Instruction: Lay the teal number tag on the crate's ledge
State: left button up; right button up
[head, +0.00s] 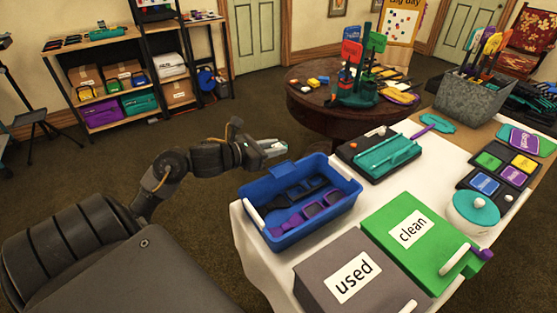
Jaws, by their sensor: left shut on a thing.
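My left gripper (274,148) reaches in from the left, just past the far left corner of the blue crate (277,238). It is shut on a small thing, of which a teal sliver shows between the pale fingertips. This fits the teal number tag, but its number and shape cannot be read. The blue crate stands at the left end of the white-covered table, with white handles and a blue tab (255,169) on its far left side. Dark and purple glasses (312,211) lie in it. My right gripper is not in view.
A grey "used" box (318,273) and a green "clean" box (440,228) stand in front and right of the crate. A black stand with a teal piece (388,152) is behind. A round table (300,112) stands farther back. Floor left of the crate is free.

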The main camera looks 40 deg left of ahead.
aim_at(279, 172)
pick_arm(q)
jog(key=shift+w+d+f, duration=0.15)
jog(key=shift+d+f, duration=0.45)
jog(key=shift+f, duration=0.2)
notch_tip(279, 172, down, 3)
jog(key=shift+d+p, duration=0.15)
jog(key=shift+p, duration=0.15)
jog(key=shift+f, duration=0.15)
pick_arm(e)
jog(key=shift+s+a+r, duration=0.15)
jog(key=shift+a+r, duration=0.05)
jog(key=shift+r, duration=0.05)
pick_arm(q)
jog(key=shift+f+b, duration=0.25)
jog(key=shift+b, duration=0.1)
jog(key=shift+f+b, duration=0.2)
jog(key=shift+b, duration=0.1)
jog(key=shift+f+b, duration=0.2)
jog(key=shift+b, duration=0.1)
jog(key=o, duration=1)
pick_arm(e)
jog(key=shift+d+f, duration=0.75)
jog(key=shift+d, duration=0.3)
